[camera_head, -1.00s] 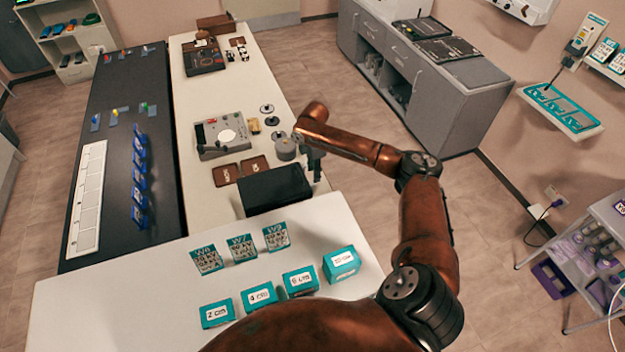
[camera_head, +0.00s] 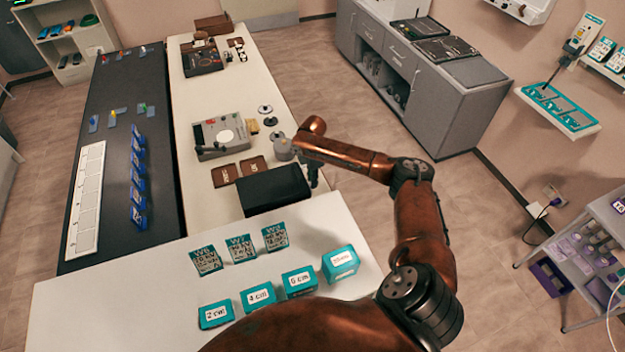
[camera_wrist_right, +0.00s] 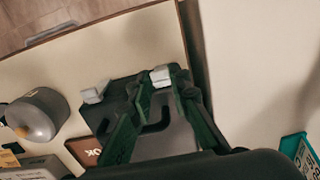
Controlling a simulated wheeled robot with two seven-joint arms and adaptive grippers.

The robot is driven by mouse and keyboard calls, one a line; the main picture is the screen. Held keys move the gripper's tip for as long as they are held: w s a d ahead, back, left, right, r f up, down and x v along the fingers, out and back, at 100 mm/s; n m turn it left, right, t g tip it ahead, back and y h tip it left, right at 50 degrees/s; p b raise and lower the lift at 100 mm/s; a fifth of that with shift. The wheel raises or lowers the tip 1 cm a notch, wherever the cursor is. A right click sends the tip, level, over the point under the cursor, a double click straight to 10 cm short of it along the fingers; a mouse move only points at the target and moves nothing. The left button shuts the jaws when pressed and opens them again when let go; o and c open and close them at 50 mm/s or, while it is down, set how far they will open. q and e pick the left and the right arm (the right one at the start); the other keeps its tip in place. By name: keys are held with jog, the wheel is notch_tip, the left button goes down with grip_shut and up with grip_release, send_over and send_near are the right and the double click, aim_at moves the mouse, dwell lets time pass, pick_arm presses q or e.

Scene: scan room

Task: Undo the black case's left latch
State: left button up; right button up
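The black case (camera_head: 273,188) lies on the white bench, near the bench's right edge. My right gripper (camera_head: 312,179) points down at the case's right end in the head view. In the right wrist view, the black case (camera_wrist_right: 97,115) is partly hidden behind my fingers. Two pale latches show along its edge: one (camera_wrist_right: 95,92) stands clear to the left of the fingers, the other (camera_wrist_right: 160,76) lies between the fingertips. My right gripper (camera_wrist_right: 160,84) is open, its fingers apart; I cannot tell if they touch that latch. My left gripper is not in view.
A grey device (camera_head: 220,135), brown cards (camera_head: 223,175) and a grey cylinder (camera_head: 283,150) lie beyond the case. A nearer white table (camera_head: 140,285) carries teal labelled blocks (camera_head: 258,297) and tilted cards (camera_head: 240,248). Open floor (camera_head: 370,190) lies right of the bench.

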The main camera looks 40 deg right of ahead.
grip_shut()
